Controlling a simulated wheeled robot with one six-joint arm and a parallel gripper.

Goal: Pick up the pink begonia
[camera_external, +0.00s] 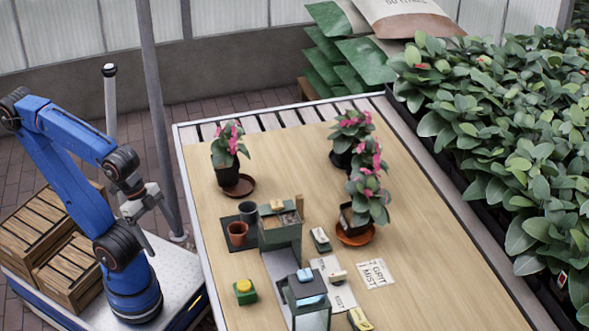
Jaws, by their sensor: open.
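Three potted plants with pink flowers stand on the wooden table (440,270); I cannot tell which one is the pink begonia. One plant (230,148) is at the back left, in a black pot by a brown saucer (240,186). A second plant (345,132) is at the back right, its dark pot partly hidden. A third plant (370,195) is in front of that one, its dark pot tilted on an orange saucer (356,236). My gripper (168,218) is open and empty, left of the table and apart from all the plants.
Two small pots (237,232) on a dark mat, a green box (280,228), a yellow-topped green block (245,291) and a glass-fronted box (306,300) crowd the table's middle and front. A grey post (160,110) stands near my arm. The table's right side is clear.

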